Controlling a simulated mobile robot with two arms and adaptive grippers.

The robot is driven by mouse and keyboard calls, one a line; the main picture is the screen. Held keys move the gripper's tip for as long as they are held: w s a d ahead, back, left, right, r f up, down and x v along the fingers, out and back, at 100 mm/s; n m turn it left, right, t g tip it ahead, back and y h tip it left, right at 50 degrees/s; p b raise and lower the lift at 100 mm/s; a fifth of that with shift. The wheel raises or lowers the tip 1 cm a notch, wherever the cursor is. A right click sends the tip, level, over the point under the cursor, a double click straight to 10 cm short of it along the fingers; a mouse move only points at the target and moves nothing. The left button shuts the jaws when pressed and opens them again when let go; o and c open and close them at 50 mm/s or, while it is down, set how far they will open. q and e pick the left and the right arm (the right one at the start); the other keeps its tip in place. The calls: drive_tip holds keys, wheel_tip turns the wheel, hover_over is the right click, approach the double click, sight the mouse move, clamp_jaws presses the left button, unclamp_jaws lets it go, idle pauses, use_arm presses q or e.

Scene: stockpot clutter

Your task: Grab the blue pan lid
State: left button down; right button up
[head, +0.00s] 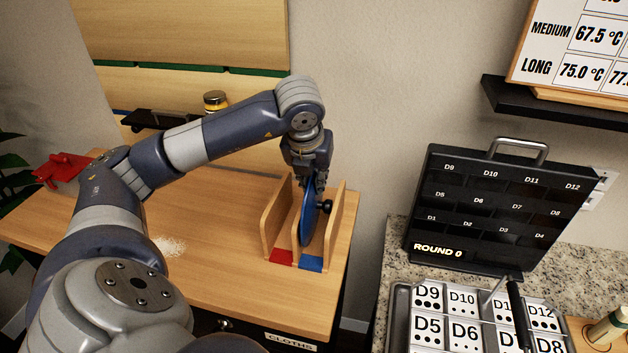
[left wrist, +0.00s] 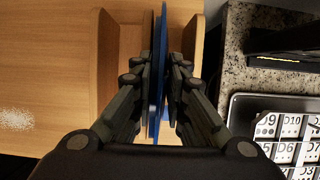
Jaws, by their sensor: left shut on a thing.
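The blue pan lid (head: 308,212) stands on edge in the right slot of a wooden rack (head: 275,224), with its black knob facing right. My left gripper (head: 308,180) comes down from above and is shut on the lid's upper edge. In the left wrist view the lid (left wrist: 158,60) runs as a thin blue edge between the two fingers of the left gripper (left wrist: 160,85). The rack's wooden dividers (left wrist: 107,60) stand on both sides of it. My right gripper is in neither view.
The rack stands at the right end of a wooden table (head: 200,270), with red and blue marks at its front. A red object (head: 62,168) lies at the far left. Right of a gap, a granite counter (head: 400,262) holds a black board (head: 490,205) and a metal tray (head: 400,315) of labelled tiles.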

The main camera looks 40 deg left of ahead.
use_arm(q)
wheel_tip(320, 180, up, 9)
drive_tip(key=shift+r, duration=0.1)
wheel_tip(320, 180, up, 8)
drive_tip(key=p, duration=0.3)
idle(0.4)
